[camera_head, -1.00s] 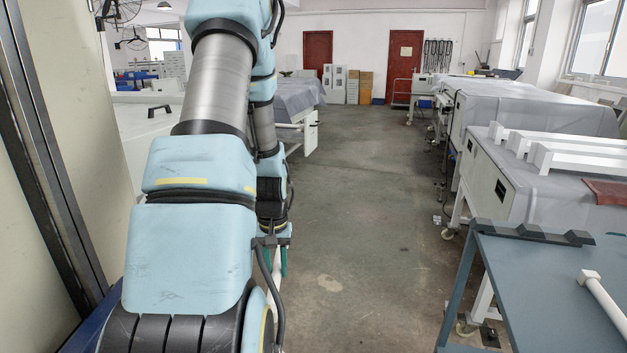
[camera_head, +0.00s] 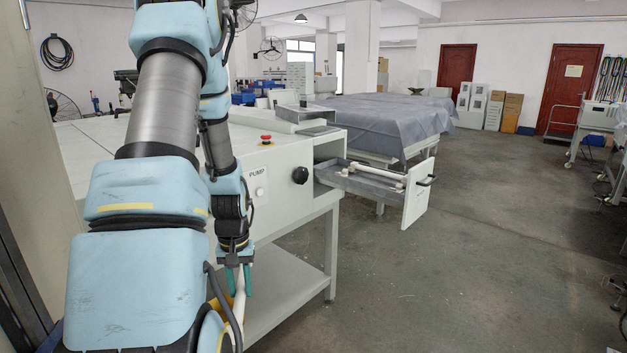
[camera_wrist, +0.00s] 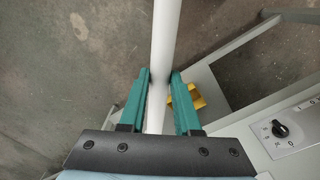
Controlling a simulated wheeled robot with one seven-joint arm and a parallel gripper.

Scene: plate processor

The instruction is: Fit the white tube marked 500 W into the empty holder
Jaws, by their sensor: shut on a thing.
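My gripper (camera_head: 238,280) hangs low in front of the machine, with its green fingers pointing down. It is shut on a white tube (camera_head: 238,306), which also shows between the fingers (camera_wrist: 160,76) in the wrist view as a long white tube (camera_wrist: 166,32) running out of the top. No 500 W mark can be read on it. A drawer (camera_head: 345,181) stands pulled out from the machine's right side. A white tube (camera_head: 378,179) lies in or along the drawer. I cannot make out an empty holder.
A sheet-covered table (camera_head: 390,120) stands behind the drawer.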

